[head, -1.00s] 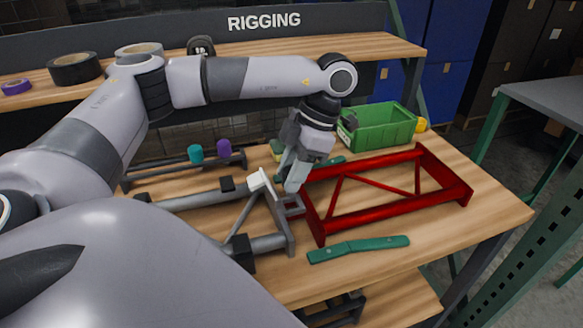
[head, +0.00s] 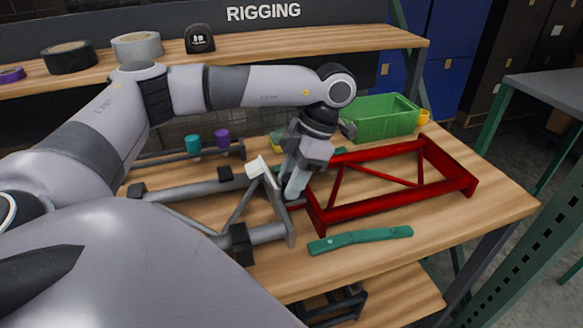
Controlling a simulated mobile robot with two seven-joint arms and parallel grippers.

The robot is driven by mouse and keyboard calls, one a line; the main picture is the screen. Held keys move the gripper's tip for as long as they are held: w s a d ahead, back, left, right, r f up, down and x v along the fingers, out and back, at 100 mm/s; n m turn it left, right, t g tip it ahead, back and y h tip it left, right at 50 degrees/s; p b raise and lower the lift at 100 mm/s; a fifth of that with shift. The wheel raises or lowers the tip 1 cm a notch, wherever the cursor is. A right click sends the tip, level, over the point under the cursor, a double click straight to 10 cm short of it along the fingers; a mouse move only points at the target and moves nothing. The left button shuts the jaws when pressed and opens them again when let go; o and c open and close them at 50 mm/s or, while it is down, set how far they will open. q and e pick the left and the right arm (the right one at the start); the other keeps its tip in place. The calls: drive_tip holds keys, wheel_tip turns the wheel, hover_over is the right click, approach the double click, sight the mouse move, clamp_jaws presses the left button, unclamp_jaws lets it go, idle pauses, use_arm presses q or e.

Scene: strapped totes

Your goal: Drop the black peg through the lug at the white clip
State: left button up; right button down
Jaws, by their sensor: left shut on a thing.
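The white clip (head: 258,168) sits on the upper end of the grey frame (head: 262,232), near its right end. My left gripper (head: 291,192) points down just right of the clip, close to the frame's end where it meets the red frame (head: 330,217). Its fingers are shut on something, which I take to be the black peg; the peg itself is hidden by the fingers. The lug is mostly hidden behind the fingertips, so I cannot tell whether the peg is in it. My right gripper is not in view.
A teal peg (head: 193,143) and a purple peg (head: 222,138) stand on a rack behind the grey frame. A green bin (head: 382,121) is at the back right. A green bar (head: 360,240) lies in front of the red frame. The table's right front corner is clear.

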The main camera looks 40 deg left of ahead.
use_arm(q)
drive_tip(key=o, duration=1.2)
drive_tip(key=shift+c, duration=0.2)
drive_tip(key=p+v, duration=0.1)
drive_tip(key=v, duration=0.5)
drive_tip(key=shift+w+d+r, duration=0.15)
drive_tip(key=shift+w+r, duration=0.05)
drive_tip(key=shift+r, duration=0.4)
